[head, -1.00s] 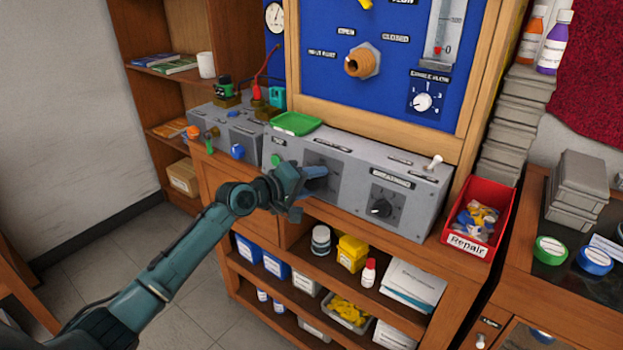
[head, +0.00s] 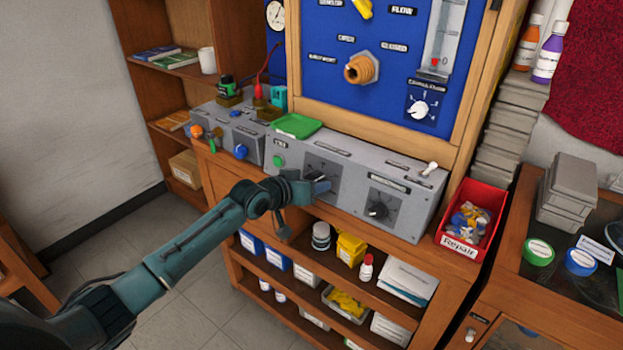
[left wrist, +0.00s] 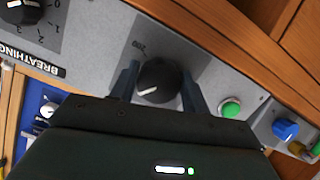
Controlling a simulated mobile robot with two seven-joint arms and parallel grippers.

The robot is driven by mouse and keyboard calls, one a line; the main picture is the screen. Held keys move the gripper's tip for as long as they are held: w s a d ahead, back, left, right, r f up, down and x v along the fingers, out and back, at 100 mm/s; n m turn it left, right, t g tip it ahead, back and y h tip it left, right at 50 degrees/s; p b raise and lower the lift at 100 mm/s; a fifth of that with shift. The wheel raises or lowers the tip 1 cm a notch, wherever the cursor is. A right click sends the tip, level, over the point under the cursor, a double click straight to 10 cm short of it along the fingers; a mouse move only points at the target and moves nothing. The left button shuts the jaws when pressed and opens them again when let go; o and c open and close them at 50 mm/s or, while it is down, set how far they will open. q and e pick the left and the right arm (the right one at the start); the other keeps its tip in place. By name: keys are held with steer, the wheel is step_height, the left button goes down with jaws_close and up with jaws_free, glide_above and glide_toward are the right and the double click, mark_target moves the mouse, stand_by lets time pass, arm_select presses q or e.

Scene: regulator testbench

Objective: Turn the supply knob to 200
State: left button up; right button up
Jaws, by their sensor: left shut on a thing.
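The supply knob is a round black knob (left wrist: 158,82) with a white pointer line, on a dark grey dial plate (left wrist: 185,45) of the grey control box. In the left wrist view its pointer aims left and slightly down. A "200" mark shows at the plate's upper left, away from the pointer. My left gripper (left wrist: 160,88) is shut on the knob, one finger on each side. In the head view my left gripper (head: 318,187) covers the knob, and part of the dial plate (head: 322,167) shows above it. My right gripper is not in view.
The breathing knob (head: 378,210) is to the right on the same box, and a green button (head: 279,161) to the left. A green tray (head: 295,126) lies on top. A red Repair bin (head: 472,220) stands at the right. Open shelves with jars and boxes are below.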

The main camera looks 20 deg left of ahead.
arm_select(q)
steer(key=m+p, duration=0.2)
steer(key=m, duration=0.1)
steer(key=shift+y, duration=0.4)
steer(key=m+p, duration=0.1)
steer(key=m, duration=0.2)
steer(key=shift+t+y, duration=0.4)
steer(key=shift+m+p, duration=0.35)
steer(key=shift+m, duration=0.55)
steer(key=m, duration=0.3)
steer(key=shift+a+t+y, duration=0.1)
steer(key=shift+t+y, duration=0.3)
steer(key=shift+m+y, duration=0.3)
steer(key=shift+m, duration=1)
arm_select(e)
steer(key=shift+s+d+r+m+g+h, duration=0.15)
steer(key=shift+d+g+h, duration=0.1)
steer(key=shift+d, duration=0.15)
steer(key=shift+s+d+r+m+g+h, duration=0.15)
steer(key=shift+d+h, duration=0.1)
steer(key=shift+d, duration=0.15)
arm_select(q)
steer(key=shift+m+t, duration=0.3)
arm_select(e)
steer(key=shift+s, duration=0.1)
